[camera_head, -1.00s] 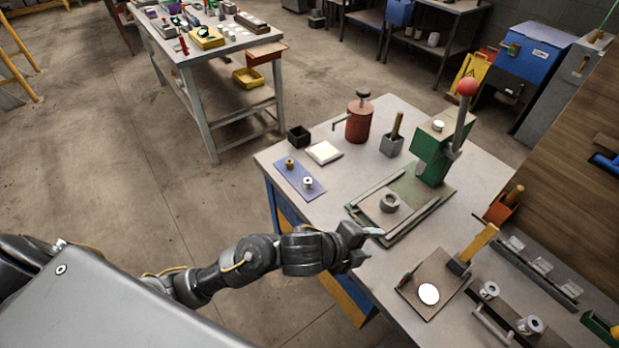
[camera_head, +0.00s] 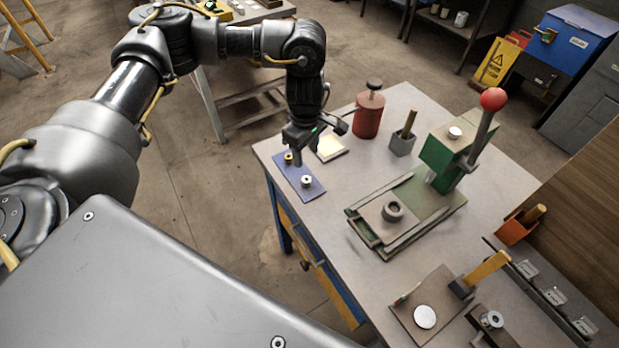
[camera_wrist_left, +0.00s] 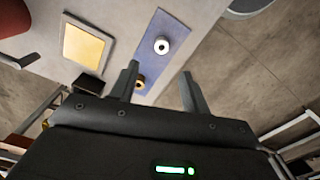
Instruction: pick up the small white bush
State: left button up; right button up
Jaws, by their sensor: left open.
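The small white bush (camera_head: 307,180) stands on the blue mat (camera_head: 313,193) at the left edge of the workbench. It also shows in the left wrist view (camera_wrist_left: 161,46), as a white ring with a dark hole, beyond the fingertips. A brass bush (camera_head: 288,158) sits on the same mat; in the wrist view it (camera_wrist_left: 139,82) is partly hidden beside one finger. My left gripper (camera_head: 318,145) is over the back part of the mat, open and empty, with its fingers (camera_wrist_left: 160,82) pointing down. My right gripper is not in view.
A pale yellow pad (camera_head: 331,147) lies right behind the mat. A red can (camera_head: 369,112), a grey holder (camera_head: 402,143) and a green press (camera_head: 440,160) with a red-knobbed lever stand farther right. The bench front has a plate with a white disc (camera_head: 425,317).

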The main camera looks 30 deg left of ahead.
pick_arm(q)
send_over(307, 179)
notch_tip(307, 179, down, 6)
jog(key=shift+s+r+p, duration=0.15)
jog(key=shift+r+p, duration=0.05)
jog(key=shift+p, duration=0.1)
jog(key=shift+s+f, duration=0.1)
jog(key=shift+f, duration=0.1)
jog(key=f, duration=0.1)
jog(key=f+p, duration=0.1)
jog(key=f, duration=0.3)
jog(key=shift+s+d, duration=0.1)
jog(key=shift+d, duration=0.15)
jog(key=shift+r, duration=0.1)
jog(key=c, duration=1)
